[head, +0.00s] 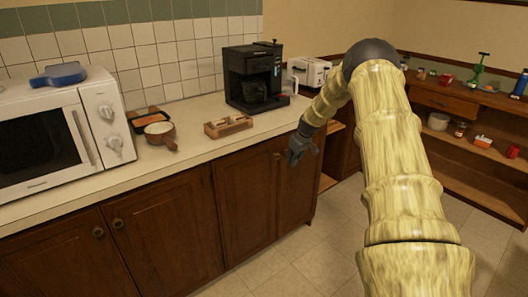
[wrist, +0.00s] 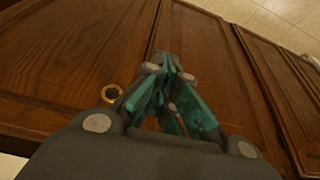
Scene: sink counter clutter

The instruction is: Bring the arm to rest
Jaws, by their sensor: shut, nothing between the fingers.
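My arm reaches forward in the head view and bends down at its far end. My gripper (head: 298,156) hangs just off the front edge of the counter, beside the right end of the wooden cabinets. In the wrist view my gripper (wrist: 172,70) has its teal-lined fingers brought together at the tips, with nothing between them. It faces the brown cabinet doors (wrist: 85,60). I cannot tell how far the fingertips are from the doors.
The counter (head: 205,153) holds a microwave (head: 45,140), a brown pan (head: 161,133), a wooden tray (head: 215,133), a coffee maker (head: 248,75) and a toaster (head: 310,72). Shelves (head: 455,150) with small items stand at the right. The tiled floor (head: 310,270) in front is clear.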

